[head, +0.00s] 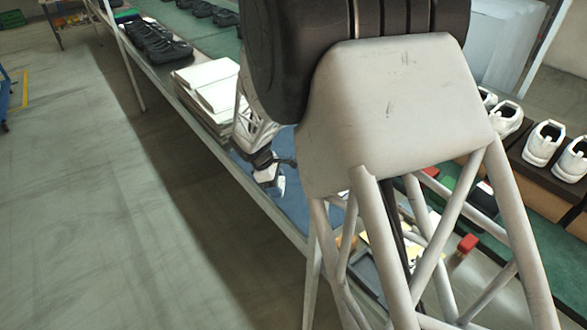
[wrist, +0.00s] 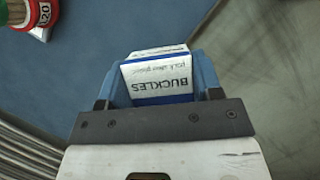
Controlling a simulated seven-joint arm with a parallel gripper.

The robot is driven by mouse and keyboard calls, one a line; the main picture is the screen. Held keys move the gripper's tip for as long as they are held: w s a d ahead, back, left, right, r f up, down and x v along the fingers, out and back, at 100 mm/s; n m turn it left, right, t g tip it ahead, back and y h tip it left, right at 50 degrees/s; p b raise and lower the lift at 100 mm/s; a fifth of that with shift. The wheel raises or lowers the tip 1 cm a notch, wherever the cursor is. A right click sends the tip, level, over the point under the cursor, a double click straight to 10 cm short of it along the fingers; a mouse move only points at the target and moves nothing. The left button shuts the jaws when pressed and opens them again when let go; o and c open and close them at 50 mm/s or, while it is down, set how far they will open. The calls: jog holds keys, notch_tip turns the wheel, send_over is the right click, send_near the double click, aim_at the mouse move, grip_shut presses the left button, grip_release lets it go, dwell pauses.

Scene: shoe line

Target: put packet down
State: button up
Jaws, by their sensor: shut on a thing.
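The packet (wrist: 158,78) is a small white and blue box printed "BUCKLES". In the wrist view it sits between the blue fingers of my gripper (wrist: 160,84), which is shut on it. In the head view my gripper (head: 269,172) is small and partly hidden behind my own arm. A white patch at its tip there looks like the packet. The packet is over or near the front edge of a blue mat (wrist: 100,48); I cannot tell whether it touches it. The mat also shows in the head view (head: 300,150).
A stack of white boxes or sheets (head: 208,88) stands left of my gripper. White shoes (head: 544,140) stand at the right, dark shoes (head: 155,42) at the far left. Open floor (head: 90,190) lies beyond the table edge.

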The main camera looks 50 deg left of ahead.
jog(key=w+a, duration=0.2)
jog(key=a, duration=0.2)
jog(key=w+a+f, duration=0.1)
jog(key=w+a, duration=0.1)
jog(key=a, duration=0.3)
jog(key=w+a, duration=0.2)
jog(key=a, duration=0.2)
jog(key=shift+a+f, duration=0.2)
jog(key=shift+a, duration=0.2)
jog(key=shift+a, duration=0.2)
jog(key=shift+w+a+f, duration=0.15)
jog(key=shift+a+f, duration=0.05)
jog(key=shift+f, duration=1.6)
jog(key=shift+f, duration=0.15)
jog(key=o, duration=1.1)
jog(key=shift+c, duration=0.2)
